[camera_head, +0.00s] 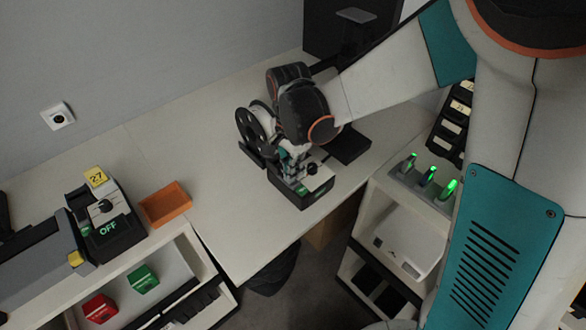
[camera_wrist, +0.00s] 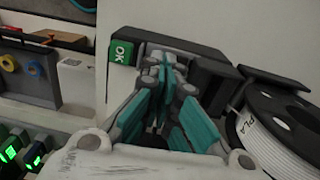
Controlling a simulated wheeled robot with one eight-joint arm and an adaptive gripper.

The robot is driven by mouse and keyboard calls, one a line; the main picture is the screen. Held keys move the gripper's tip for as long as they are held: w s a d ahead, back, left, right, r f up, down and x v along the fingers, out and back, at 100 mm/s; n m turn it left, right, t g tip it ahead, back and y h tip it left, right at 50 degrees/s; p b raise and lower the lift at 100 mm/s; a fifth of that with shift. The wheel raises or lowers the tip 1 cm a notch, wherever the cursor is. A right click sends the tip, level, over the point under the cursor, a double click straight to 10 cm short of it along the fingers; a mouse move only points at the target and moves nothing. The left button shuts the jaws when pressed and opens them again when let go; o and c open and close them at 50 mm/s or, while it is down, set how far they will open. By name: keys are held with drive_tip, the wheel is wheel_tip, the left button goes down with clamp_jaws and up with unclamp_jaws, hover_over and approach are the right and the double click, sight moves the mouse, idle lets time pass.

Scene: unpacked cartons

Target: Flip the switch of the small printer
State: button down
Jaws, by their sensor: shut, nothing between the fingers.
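The small printer stands on the white table in the head view, with a dark control box (camera_head: 317,190) at its front. A pale panel with a black knob (camera_head: 312,168) and a green label (camera_head: 302,190) show on the box. In the wrist view my gripper (camera_wrist: 165,68) reaches to the box's upper edge beside the label. The knob is hidden there, and I cannot tell whether the fingertips touch it.
A spool (camera_head: 254,130) stands behind my gripper, and close on the right in the wrist view (camera_wrist: 275,125). At left are another box with a knob and an OFF label (camera_head: 108,229), and an orange tray (camera_head: 166,204). Green-lit switches (camera_head: 428,176) sit at right. Table front is clear.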

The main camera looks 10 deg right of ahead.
drive_tip(key=shift+w, duration=0.1)
drive_tip(key=shift+w+a, duration=0.45)
drive_tip(key=shift+w, duration=0.15)
drive_tip(key=shift+r, duration=0.1)
drive_tip(key=shift+r, duration=0.2)
wheel_tip(320, 180, up, 13)
drive_tip(key=w+a+p, duration=0.1)
drive_tip(key=p, duration=0.4)
drive_tip(key=shift+w+r, duration=0.2)
drive_tip(key=shift+p, duration=0.35)
